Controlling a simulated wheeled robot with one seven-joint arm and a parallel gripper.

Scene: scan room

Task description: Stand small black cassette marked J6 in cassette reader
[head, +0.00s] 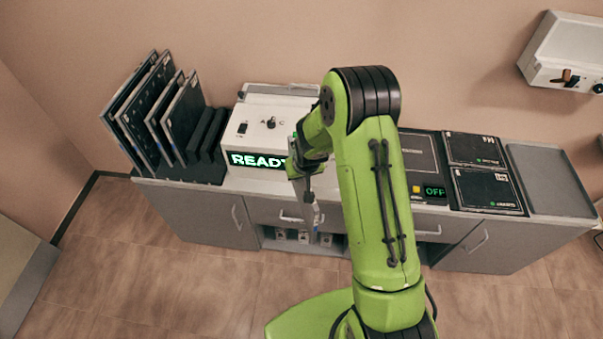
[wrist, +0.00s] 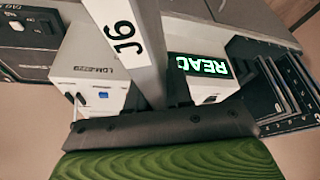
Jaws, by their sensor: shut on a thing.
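My gripper (head: 308,185) is shut on the small cassette, in front of the counter. In the wrist view the cassette (wrist: 137,60) shows as a narrow grey edge with a white label reading J6; it points away from the fingers. In the head view it is a thin sliver (head: 317,215), seen nearly edge-on below the fingers. The white cassette reader (head: 250,115) stands on the counter behind my gripper, its green display reading READY, partly hidden by my arm. In the wrist view the reader (wrist: 92,60) shows behind the cassette, which hides its middle. I cannot see its slot.
A black rack (head: 190,168) with several upright dark plates stands left of the reader. Right of my arm are a unit with an OFF display (head: 433,190), flat black panels (head: 487,188) and a grey tray (head: 545,180). A white box (head: 565,55) hangs on the wall.

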